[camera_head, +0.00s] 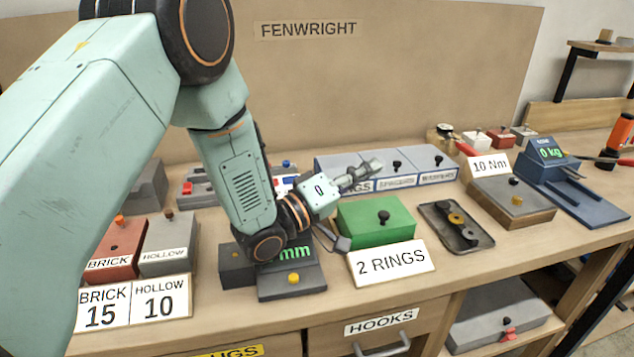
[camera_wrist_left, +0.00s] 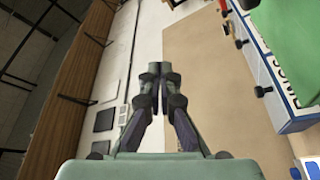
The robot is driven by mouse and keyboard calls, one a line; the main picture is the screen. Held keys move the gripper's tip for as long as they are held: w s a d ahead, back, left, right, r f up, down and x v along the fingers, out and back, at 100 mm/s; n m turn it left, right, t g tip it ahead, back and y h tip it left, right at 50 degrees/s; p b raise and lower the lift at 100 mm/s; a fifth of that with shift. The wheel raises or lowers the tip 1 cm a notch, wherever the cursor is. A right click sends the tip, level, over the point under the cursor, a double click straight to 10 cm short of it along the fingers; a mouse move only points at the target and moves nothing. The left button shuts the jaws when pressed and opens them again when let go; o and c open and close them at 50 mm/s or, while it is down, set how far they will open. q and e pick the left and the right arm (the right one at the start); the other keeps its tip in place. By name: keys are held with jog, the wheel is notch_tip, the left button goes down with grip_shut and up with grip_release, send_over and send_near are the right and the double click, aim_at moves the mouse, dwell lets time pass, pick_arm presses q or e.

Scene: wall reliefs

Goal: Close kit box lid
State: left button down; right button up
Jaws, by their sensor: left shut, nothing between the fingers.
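A green box (camera_head: 375,225) with a black knob on top stands mid-bench behind a "2 RINGS" sign (camera_head: 392,263). Its top looks flat and down on it, though the near arm hides its left end. A green surface, likely the same box, shows at the upper right of the left wrist view (camera_wrist_left: 290,30). My left gripper (camera_head: 372,167) is above and behind the green box, in front of the labelled grey bins, pointing right. Its fingers are together and empty in the left wrist view (camera_wrist_left: 157,76). My right gripper is not in view.
Grey lidded bins (camera_head: 420,163) with black knobs stand behind the green box. A dark tray (camera_head: 456,226) with round pieces lies to its right. A "mm" gauge (camera_head: 290,278) sits to its left. A torque box (camera_head: 508,200) and blue scale (camera_head: 570,190) stand farther right.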

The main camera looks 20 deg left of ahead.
pick_arm(q)
jog(key=s+a+f, duration=0.4)
jog(key=s+a, duration=0.1)
jog(key=a, duration=0.3)
jog(key=shift+d, duration=0.1)
